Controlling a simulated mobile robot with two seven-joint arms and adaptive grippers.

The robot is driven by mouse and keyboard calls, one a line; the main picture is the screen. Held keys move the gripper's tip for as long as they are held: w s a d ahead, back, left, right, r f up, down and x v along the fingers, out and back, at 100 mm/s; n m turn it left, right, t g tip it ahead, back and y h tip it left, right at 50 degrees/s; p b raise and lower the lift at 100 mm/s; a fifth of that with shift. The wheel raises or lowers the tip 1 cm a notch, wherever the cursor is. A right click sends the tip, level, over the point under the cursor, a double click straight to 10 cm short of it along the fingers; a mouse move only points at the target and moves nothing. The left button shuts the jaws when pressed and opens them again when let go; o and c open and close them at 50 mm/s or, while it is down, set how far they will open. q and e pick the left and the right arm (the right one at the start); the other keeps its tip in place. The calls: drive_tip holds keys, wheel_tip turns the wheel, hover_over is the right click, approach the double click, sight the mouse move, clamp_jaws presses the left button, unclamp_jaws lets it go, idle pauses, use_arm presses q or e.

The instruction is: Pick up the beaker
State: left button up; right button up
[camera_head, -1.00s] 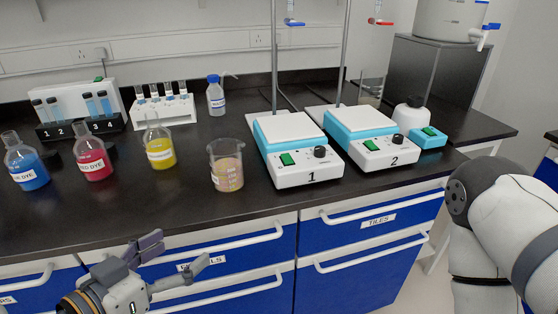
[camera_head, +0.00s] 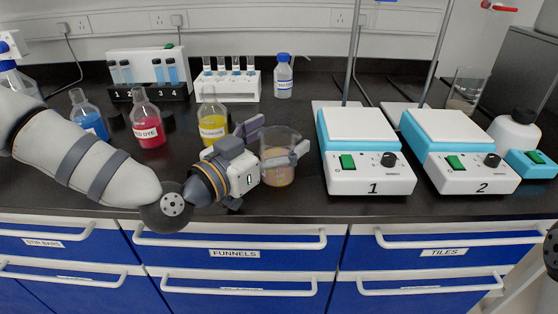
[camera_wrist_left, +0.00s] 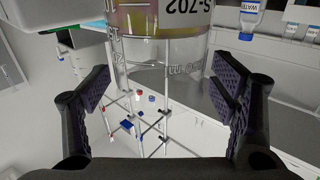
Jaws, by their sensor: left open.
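A glass beaker (camera_head: 279,172) with tan liquid stands upright on the black bench, left of hotplate 1. My left gripper (camera_head: 276,142) is open at the beaker, with one finger at its left rim and the other across its right side. In the left wrist view the beaker (camera_wrist_left: 165,50) with dark printed marks fills the top middle, between and beyond the two spread fingers of the left gripper (camera_wrist_left: 162,92). Neither finger clearly presses on the glass. A second beaker (camera_head: 467,88) stands at the back right behind the hotplates.
Hotplate 1 (camera_head: 368,172) stands close right of the beaker, with hotplate 2 (camera_head: 458,165) beyond. Yellow (camera_head: 213,128), red (camera_head: 147,132) and blue (camera_head: 88,120) dye flasks stand left. A test tube rack (camera_head: 232,86) and water bottle (camera_head: 284,78) stand behind.

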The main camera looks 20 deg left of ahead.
use_arm(q)
drive_tip(key=shift+w+d, duration=0.2)
drive_tip(key=shift+w, duration=0.25)
clamp_jaws()
drive_tip(key=shift+r, duration=0.1)
